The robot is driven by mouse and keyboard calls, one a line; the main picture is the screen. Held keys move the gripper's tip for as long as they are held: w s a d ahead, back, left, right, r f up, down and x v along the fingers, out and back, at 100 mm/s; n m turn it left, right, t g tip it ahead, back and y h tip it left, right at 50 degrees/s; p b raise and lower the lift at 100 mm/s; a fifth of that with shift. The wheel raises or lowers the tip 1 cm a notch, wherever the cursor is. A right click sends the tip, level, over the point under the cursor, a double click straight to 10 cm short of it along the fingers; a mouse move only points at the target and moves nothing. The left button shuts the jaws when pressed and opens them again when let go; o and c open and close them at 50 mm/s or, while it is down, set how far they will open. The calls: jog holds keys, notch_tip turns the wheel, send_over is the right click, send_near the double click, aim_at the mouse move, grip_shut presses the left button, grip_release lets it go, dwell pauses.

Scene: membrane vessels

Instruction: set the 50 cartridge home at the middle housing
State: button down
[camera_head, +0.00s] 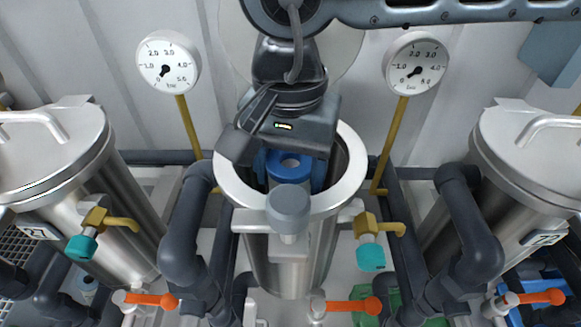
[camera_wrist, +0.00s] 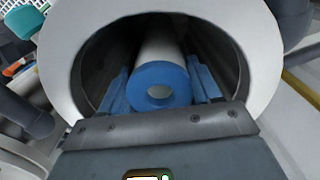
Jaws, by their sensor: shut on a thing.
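The middle housing (camera_head: 225,187) is an open steel vessel with a pale rim, between two lidded vessels. The cartridge (camera_head: 290,165) has a blue ring-shaped end cap and stands inside the housing's mouth; its "50" marking is not visible. My gripper (camera_head: 290,170) reaches down into the mouth from above, its blue fingers shut on the cartridge near its top. In the wrist view the blue cap (camera_wrist: 160,86) sits between the two blue fingers, with the white body running down into the dark bore inside the housing rim (camera_wrist: 262,75). The cartridge's lower end is hidden.
Lidded vessels stand at left (camera_head: 50,150) and right (camera_head: 535,160). Two gauges (camera_head: 168,65) (camera_head: 415,63) on yellow stems stand behind. Dark pipes (camera_head: 185,225) and teal-capped brass valves (camera_head: 370,254) flank the middle housing. A grey knob (camera_head: 288,207) projects at its front.

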jog(key=shift+f, duration=0.15)
jog(key=shift+c, duration=0.8)
grip_release()
notch_tip(320, 180, up, 8)
jog(key=shift+f, duration=0.1)
